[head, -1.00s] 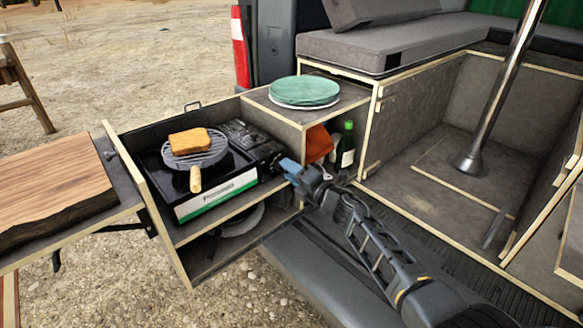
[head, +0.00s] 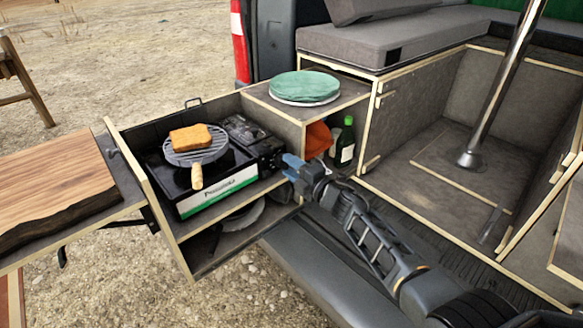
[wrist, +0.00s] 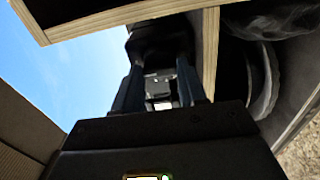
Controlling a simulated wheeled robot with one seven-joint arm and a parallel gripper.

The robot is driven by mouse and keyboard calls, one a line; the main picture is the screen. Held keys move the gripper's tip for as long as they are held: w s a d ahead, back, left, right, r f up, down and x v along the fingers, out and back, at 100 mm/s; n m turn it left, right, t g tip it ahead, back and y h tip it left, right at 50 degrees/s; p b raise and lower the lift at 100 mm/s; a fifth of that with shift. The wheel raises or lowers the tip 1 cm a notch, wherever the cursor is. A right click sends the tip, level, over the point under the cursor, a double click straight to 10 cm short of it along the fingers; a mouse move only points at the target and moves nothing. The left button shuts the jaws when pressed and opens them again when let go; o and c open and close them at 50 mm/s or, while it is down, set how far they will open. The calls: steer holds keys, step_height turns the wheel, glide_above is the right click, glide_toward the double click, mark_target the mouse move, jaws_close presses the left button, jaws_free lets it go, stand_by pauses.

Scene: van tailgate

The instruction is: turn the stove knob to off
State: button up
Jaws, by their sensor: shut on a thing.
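The portable stove (head: 217,197) is black with a white and green front panel and sits in the pulled-out drawer. A round grill pan (head: 197,158) with a slice of toast (head: 190,138) is on it. My gripper (head: 281,164) is at the right end of the stove, at its dark control end. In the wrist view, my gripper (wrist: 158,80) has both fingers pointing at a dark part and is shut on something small. That is where the knob would be, but it is hidden behind the fingers, and its angle cannot be told.
The drawer's wooden edge (head: 150,196) runs around the stove. Green and white plates (head: 304,88) sit on the shelf above right. A green bottle (head: 345,142) and an orange cloth (head: 318,139) stand in the cubby close behind my gripper. A wooden board (head: 50,190) is at left.

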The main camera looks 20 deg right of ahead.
steer(key=o, duration=1.1)
steer(key=shift+c, duration=0.2)
steer(key=p+v, duration=0.2)
steer(key=v, duration=0.6)
steer(key=shift+w, duration=0.1)
